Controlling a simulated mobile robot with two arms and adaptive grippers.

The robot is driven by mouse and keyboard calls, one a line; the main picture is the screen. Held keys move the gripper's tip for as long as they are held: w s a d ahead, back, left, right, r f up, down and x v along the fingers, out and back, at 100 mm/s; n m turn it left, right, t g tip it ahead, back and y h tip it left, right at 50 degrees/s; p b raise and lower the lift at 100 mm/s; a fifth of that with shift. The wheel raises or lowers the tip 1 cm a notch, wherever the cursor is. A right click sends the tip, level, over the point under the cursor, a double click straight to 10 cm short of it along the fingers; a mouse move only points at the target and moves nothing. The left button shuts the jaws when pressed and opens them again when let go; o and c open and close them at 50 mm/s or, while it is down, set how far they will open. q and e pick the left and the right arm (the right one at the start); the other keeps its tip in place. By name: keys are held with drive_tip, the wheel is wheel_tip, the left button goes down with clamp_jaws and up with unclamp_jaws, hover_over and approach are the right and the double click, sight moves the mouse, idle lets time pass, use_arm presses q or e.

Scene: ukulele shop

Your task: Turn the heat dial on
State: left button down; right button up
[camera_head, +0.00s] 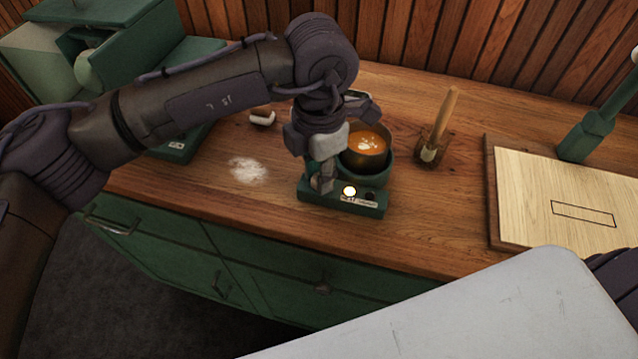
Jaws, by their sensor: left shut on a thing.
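A small green heater base (343,206) stands near the counter's front edge. A dark pot (366,160) of orange liquid with pale flecks on top sits on it. A round lamp (349,190) on its front panel glows pale yellow, with a small dark round part (370,196) to its right and a label below. My left gripper (321,184) reaches down to the left end of this panel and is shut on the heat dial there. The fingers hide the dial, so its setting cannot be read. My right gripper is out of view.
A wooden-handled brush (438,130) stands in a holder right of the pot. A pale board (560,200) and a green tool (590,135) are at the right. White powder (248,170) and a small pale object (262,117) lie left. A green machine (110,50) stands back left.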

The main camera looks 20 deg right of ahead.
use_arm(q)
drive_tip(key=shift+m+b, duration=1.1)
drive_tip(key=shift+m, duration=0.1)
drive_tip(key=c, duration=0.9)
unclamp_jaws()
wheel_tip(320, 180, up, 12)
